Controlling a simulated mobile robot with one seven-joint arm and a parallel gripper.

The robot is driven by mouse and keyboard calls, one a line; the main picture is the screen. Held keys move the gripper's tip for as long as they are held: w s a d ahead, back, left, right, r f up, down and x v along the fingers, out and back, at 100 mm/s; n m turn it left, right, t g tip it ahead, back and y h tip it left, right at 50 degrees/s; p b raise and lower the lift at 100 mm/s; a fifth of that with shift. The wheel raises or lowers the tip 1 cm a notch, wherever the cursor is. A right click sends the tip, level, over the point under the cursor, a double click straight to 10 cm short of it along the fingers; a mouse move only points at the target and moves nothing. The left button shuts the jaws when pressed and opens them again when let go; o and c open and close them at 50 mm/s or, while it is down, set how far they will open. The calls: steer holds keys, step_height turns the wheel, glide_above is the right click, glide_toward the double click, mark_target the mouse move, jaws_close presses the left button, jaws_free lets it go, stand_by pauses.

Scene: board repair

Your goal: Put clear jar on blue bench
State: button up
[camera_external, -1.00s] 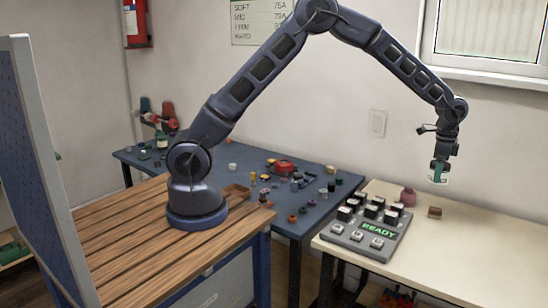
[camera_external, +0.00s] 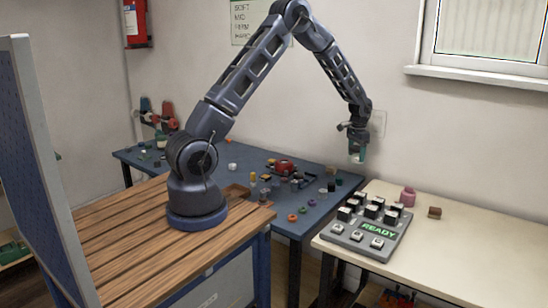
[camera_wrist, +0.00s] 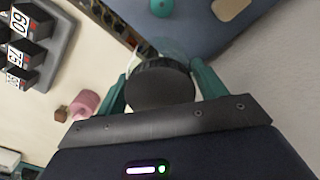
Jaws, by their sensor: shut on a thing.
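My gripper (camera_external: 357,157) is shut on the clear jar. In the wrist view the jar shows a dark ribbed lid (camera_wrist: 160,85) and a see-through rim of its body, between the teal fingers (camera_wrist: 160,92). In the external view the clear jar (camera_external: 356,160) is a small pale shape under the gripper, held in the air near the gap between the blue bench and the cream table. The blue bench (camera_external: 318,211) stands left of it, along the back wall; its surface also shows at the top of the wrist view (camera_wrist: 205,25).
Several small parts crowd the blue bench, including a red object (camera_external: 285,167). Its front right corner has bare room.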

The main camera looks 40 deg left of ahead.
steer(key=w+a+f+n, duration=0.2)
steer(key=a+n, duration=0.4)
steer(key=a, duration=2.3)
steer(key=s+a+r, duration=0.1)
steer(key=a+r, duration=0.3)
steer(key=a, duration=0.7)
steer(key=s+a+r, duration=0.1)
steer(key=a+r, duration=0.3)
steer(key=a, duration=0.6)
steer(key=s+a+r, duration=0.1)
steer(key=a+r, duration=0.3)
steer(key=a, duration=0.7)
steer(key=shift+n, duration=0.4)
steer(key=f, duration=2)
steer(key=shift+w, duration=0.25)
steer(key=o, duration=1)
steer(key=shift+f, duration=0.1)
